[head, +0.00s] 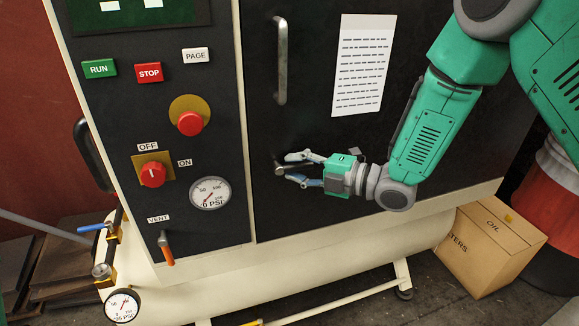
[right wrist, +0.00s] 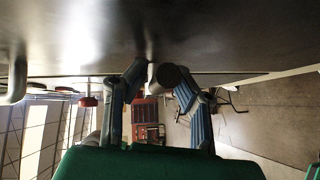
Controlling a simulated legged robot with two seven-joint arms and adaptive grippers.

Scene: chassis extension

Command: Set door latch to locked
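The door latch (head: 279,170) is a small grey handle at the left edge of the dark cabinet door (head: 310,215). My right gripper (head: 293,168) is at the latch, with one finger above it and one below it. In the right wrist view, the latch's dark round end (right wrist: 169,76) shows between the spread fingertips (right wrist: 155,78). It lies close to the right finger; I cannot tell if they touch. The fingers are apart and not closed on it. The fingers partly hide the latch in the head view. My left gripper is not in view.
A vertical door handle (head: 281,60) stands above the latch. A paper sheet (head: 363,65) is on the door. The control panel to the left has a red emergency button (head: 189,123), a red rotary switch (head: 152,174) and a gauge (head: 210,193). A cardboard box (head: 490,247) stands lower right.

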